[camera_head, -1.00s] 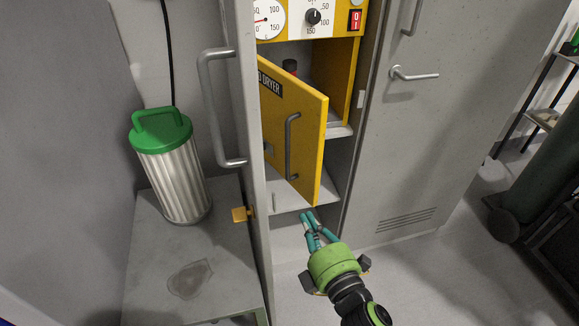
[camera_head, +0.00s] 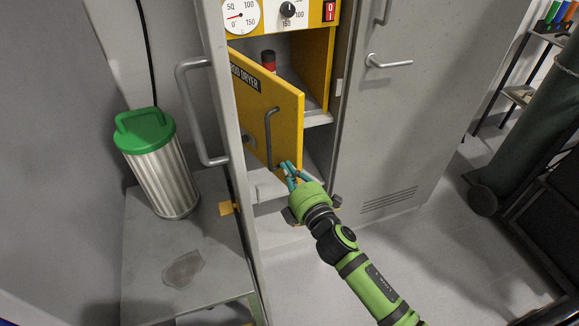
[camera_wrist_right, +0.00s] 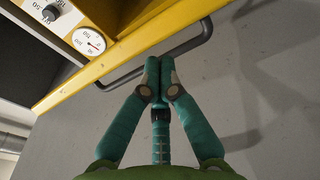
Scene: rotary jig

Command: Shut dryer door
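The yellow dryer door (camera_head: 262,112), lettered "DRYER", stands partly open on the cabinet's front. Its grey bar handle (camera_head: 269,140) is upright near the free edge. Inside the open compartment is a dark object with a red band (camera_head: 268,62). My right gripper (camera_head: 288,170), with teal fingers, is at the lower free corner of the door, just below the handle. In the right wrist view the right gripper's fingertips (camera_wrist_right: 160,64) overlap the handle (camera_wrist_right: 190,45). Two fingertips lie side by side; whether they touch the handle is unclear. No object shows in the fingers. My left gripper is out of view.
A grey cabinet door with a bar handle (camera_head: 187,112) stands open to the left of the dryer. Left of it, a ribbed metal canister with a green lid (camera_head: 147,130) stands on a grey bench (camera_head: 215,270). A closed grey door (camera_head: 400,130) is to the right. The floor in front is clear.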

